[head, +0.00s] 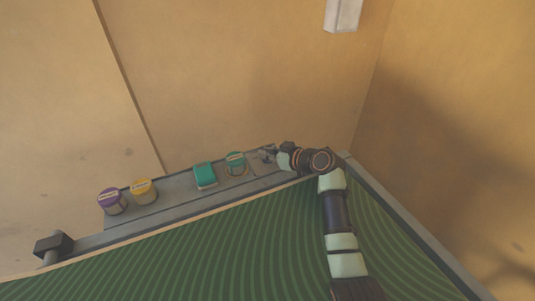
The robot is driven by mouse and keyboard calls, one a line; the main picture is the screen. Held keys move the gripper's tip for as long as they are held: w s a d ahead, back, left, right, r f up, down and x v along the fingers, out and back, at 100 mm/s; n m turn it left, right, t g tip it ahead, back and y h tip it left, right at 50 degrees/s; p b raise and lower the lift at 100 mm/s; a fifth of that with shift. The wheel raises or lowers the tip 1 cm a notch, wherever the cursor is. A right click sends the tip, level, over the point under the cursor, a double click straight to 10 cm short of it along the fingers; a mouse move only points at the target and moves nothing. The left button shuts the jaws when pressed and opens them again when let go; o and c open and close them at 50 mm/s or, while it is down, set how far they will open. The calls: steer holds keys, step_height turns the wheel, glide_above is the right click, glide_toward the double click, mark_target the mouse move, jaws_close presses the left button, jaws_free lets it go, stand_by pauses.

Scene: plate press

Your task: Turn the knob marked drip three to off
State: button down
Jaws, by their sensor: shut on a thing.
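My gripper (271,155) is at the right end of a long grey ledge, over a pale grey plate (262,168). Its jaws are shut on a small knob-like thing there. The jaws largely hide this thing, and I cannot read its marking or tell which way it points. My arm comes up from the bottom right to reach it.
Left along the grey ledge (170,214) stand a round teal-topped container (236,160), a teal block (205,176), and labelled yellow (143,190) and purple (111,201) jars. A dark clamp-like block (53,247) is at far left. The green ridged surface (220,255) in front is clear.

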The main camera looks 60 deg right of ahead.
steer(key=c, duration=1.1)
jaws_free()
steer(key=shift+c, duration=0.2)
